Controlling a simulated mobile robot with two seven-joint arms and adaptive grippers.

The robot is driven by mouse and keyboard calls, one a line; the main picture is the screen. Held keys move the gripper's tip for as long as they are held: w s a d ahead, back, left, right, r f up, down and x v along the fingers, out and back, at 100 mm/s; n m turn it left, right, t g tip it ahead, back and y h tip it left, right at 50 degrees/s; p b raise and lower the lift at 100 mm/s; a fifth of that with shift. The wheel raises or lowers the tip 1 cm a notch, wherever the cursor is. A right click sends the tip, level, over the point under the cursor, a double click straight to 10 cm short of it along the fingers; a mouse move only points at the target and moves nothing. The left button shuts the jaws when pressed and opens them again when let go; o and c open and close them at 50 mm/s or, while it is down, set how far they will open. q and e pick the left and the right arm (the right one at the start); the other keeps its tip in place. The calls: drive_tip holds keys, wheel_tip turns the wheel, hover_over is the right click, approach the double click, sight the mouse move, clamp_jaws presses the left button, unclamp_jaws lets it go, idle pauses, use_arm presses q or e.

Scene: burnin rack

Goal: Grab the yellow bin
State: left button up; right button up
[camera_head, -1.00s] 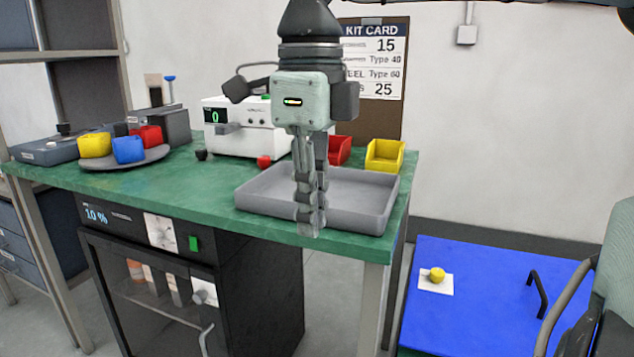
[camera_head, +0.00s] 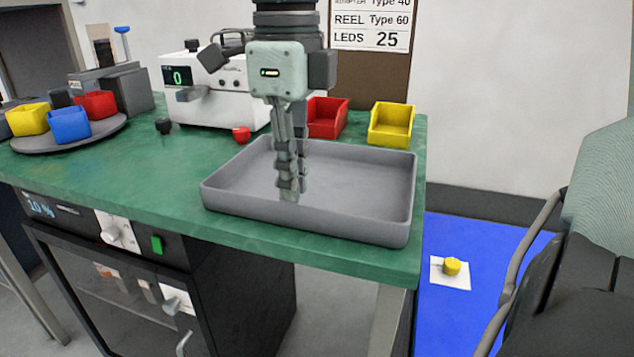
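A yellow bin (camera_head: 391,127) with an open top stands on the green table (camera_head: 150,205) behind the grey tray's right end. Another yellow bin (camera_head: 27,119) sits on the round grey turntable (camera_head: 75,140) at the left. My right gripper (camera_head: 294,190) points down over the grey tray (camera_head: 310,222), left of and nearer than the rear yellow bin. Its fingers overlap in this view, so their gap is hidden. Nothing shows held between them. The yellow bins are apart from the gripper. My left gripper is not in view.
A red bin (camera_head: 327,117) stands left of the rear yellow bin. A blue bin (camera_head: 69,125) and a red bin (camera_head: 98,104) share the turntable. A white instrument (camera_head: 215,92) stands at the back. A blue surface (camera_head: 455,312) with a yellow knob (camera_head: 452,266) lies lower right.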

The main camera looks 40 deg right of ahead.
sight(293, 204)
wheel_tip(293, 204, down, 5)
drive_tip(key=shift+r, duration=0.2)
drive_tip(key=shift+w, duration=0.1)
clamp_jaws()
drive_tip(key=shift+r, duration=0.15)
